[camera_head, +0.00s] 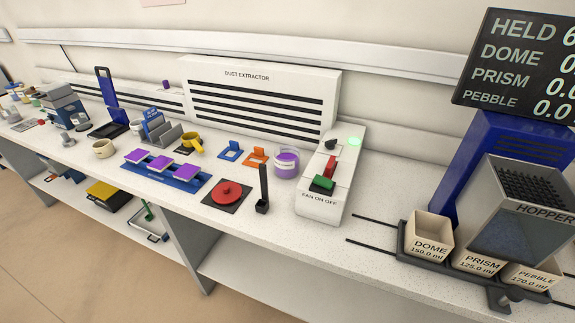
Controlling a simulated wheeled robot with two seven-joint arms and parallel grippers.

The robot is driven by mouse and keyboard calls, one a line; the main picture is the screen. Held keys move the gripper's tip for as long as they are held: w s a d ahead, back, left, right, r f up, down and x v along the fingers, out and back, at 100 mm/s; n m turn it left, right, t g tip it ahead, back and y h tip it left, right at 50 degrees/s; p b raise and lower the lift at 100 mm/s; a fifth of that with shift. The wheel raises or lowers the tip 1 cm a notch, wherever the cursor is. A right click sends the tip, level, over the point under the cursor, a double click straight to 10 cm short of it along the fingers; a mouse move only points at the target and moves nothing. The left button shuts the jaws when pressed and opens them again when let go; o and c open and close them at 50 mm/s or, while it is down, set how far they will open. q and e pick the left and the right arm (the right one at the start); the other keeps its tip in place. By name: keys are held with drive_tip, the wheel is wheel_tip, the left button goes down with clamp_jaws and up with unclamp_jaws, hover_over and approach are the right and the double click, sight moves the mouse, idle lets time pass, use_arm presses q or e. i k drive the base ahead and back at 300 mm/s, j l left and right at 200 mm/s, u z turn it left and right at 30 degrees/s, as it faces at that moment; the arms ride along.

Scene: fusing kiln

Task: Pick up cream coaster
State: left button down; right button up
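I cannot make out a cream coaster for certain. A cream mug (104,149) stands on the bench at left, and nothing flat and cream shows clearly near it. Small items at the far left end of the bench are too small to tell apart. Neither of my grippers is in view.
A dust extractor (262,77) stands along the wall. A yellow mug (193,143), a red disc (227,192) on a dark square, a purple jar (286,163) and a fan switch box (331,172) crowd the middle. A hopper (520,218) stands at right.

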sight(161, 164)
drive_tip(key=j+z, duration=0.1)
drive_tip(key=z, duration=0.4)
drive_tip(key=k+j+z, duration=0.2)
drive_tip(key=j, duration=0.2)
drive_tip(key=j+z, duration=0.15)
drive_tip(key=j, duration=0.25)
drive_tip(key=k+j+z, duration=0.2)
drive_tip(key=j, duration=0.15)
drive_tip(key=k+j+z, duration=0.15)
drive_tip(key=j, duration=0.2)
drive_tip(key=k+j+z, duration=0.2)
drive_tip(key=j, duration=0.15)
drive_tip(key=i, duration=0.1)
